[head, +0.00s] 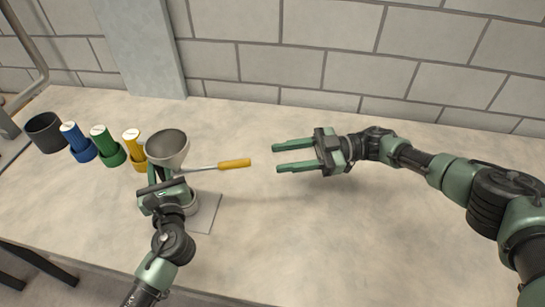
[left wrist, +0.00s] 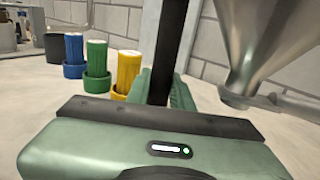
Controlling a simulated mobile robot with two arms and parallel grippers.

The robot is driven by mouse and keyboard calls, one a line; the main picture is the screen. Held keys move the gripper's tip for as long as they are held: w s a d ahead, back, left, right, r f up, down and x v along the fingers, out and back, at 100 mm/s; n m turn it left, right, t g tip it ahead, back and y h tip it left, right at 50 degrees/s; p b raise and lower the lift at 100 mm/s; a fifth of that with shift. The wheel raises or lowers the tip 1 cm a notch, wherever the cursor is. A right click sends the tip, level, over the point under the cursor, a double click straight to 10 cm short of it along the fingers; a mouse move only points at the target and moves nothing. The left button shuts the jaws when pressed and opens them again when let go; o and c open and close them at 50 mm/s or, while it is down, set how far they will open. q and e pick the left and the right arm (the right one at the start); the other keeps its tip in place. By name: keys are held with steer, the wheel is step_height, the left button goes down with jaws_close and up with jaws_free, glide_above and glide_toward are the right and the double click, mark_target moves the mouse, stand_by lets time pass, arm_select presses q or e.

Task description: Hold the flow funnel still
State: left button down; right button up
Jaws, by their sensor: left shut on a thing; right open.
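The flow funnel (head: 168,146) is a grey metal cone, upright with its wide mouth up. It also shows large at the right of the left wrist view (left wrist: 262,45), its narrow neck pointing down. My left gripper (head: 160,172) is right below and beside the funnel. In the left wrist view its green fingers are closed around a dark upright post (left wrist: 168,50); I cannot tell how the post joins the funnel. A metal rod with a yellow handle (head: 235,163) reaches right from near the funnel. My right gripper (head: 297,157) is open and empty, pointing left, apart from the handle.
Blue (head: 76,142), green (head: 106,146) and yellow (head: 134,149) cylinders in matching holders stand left of the funnel, with a dark pot (head: 45,132) beyond. A flat grey plate (head: 207,213) and a pale cup, partly hidden, are under my left gripper. The table's middle and right are clear.

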stand_by(0.3)
arm_select(q)
steer(key=c, duration=1.1)
jaws_free()
steer(key=shift+c, duration=0.2)
